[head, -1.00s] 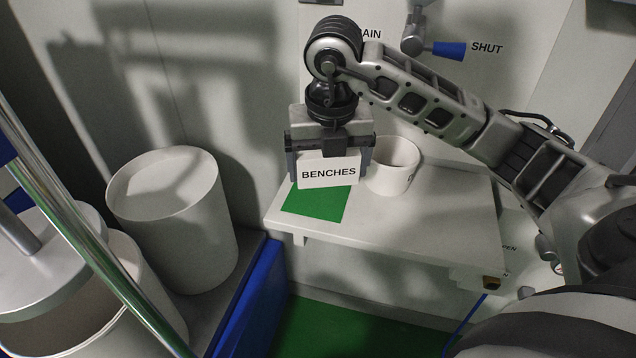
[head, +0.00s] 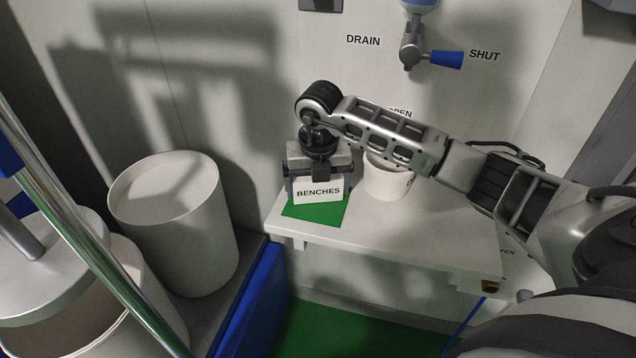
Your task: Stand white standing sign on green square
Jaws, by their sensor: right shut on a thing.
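The white standing sign (head: 318,195), marked BENCHES, is in the head view at the left part of the shelf. My right gripper (head: 318,180) is shut on it from above, a finger at each side. The sign looks upright, and its lower edge is over the green square (head: 316,213). I cannot tell whether it touches the square. The front part of the green square shows; its back part is hidden behind the sign and gripper. My left gripper is not in view.
A white mug (head: 388,182) stands on the white shelf (head: 420,225) just right of the gripper, partly under my right arm. A blue-handled valve (head: 440,58) is on the wall above. A large white drum (head: 175,222) stands at left. The shelf's right part is clear.

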